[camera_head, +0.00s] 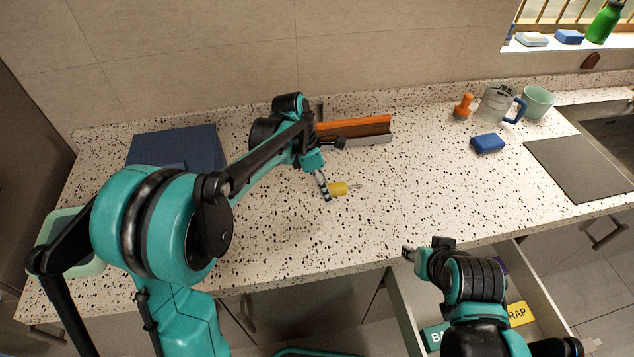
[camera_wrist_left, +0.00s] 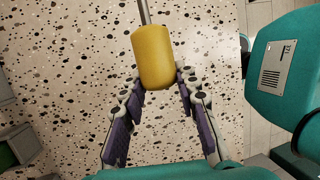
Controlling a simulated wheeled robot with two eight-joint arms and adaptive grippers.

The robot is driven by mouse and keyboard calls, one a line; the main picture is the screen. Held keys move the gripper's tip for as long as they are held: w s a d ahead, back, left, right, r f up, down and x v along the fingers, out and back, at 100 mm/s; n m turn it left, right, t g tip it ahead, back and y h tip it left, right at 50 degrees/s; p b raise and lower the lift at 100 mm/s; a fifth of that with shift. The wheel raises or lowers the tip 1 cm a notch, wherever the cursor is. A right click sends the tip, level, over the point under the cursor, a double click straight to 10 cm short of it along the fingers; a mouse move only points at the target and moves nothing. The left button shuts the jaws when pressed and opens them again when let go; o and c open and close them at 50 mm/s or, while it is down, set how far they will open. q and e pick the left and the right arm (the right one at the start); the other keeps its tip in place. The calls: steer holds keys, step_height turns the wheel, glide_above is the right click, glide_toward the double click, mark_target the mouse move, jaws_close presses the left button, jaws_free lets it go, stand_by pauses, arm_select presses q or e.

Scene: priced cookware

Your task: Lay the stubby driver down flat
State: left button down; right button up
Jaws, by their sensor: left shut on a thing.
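The stubby driver (camera_head: 339,188) has a short yellow handle and a thin metal shaft. My left gripper (camera_head: 326,188) is shut on the handle, over the middle of the speckled countertop (camera_head: 280,225). In the head view the shaft points right and looks roughly level. In the left wrist view the yellow handle (camera_wrist_left: 153,58) sits between the fingertips (camera_wrist_left: 160,82), with the shaft pointing to the top edge. Whether the driver touches the counter I cannot tell. My right gripper (camera_head: 410,254) is at the counter's front edge, above the open drawer; its jaw state is unclear.
An orange-and-grey long object (camera_head: 353,127) lies behind the driver. A dark blue box (camera_head: 190,143) is at left. A blue sponge (camera_head: 487,143), orange-handled item (camera_head: 464,106), measuring jug (camera_head: 493,106) and mint cup (camera_head: 538,102) stand at right. The counter right of the driver is clear.

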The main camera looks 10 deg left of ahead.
mark_target(329, 212)
arm_select(q)
steer(key=shift+d+r, duration=0.1)
steer(key=shift+r, duration=0.1)
stand_by(0.3)
steer(key=shift+f+b, duration=1.5)
steer(key=shift+f, duration=0.95)
steer(key=shift+f+b, duration=0.45)
steer(key=shift+f, duration=0.2)
steer(key=shift+r+p, duration=0.5)
steer(key=shift+r, duration=0.05)
steer(key=shift+f, duration=0.2)
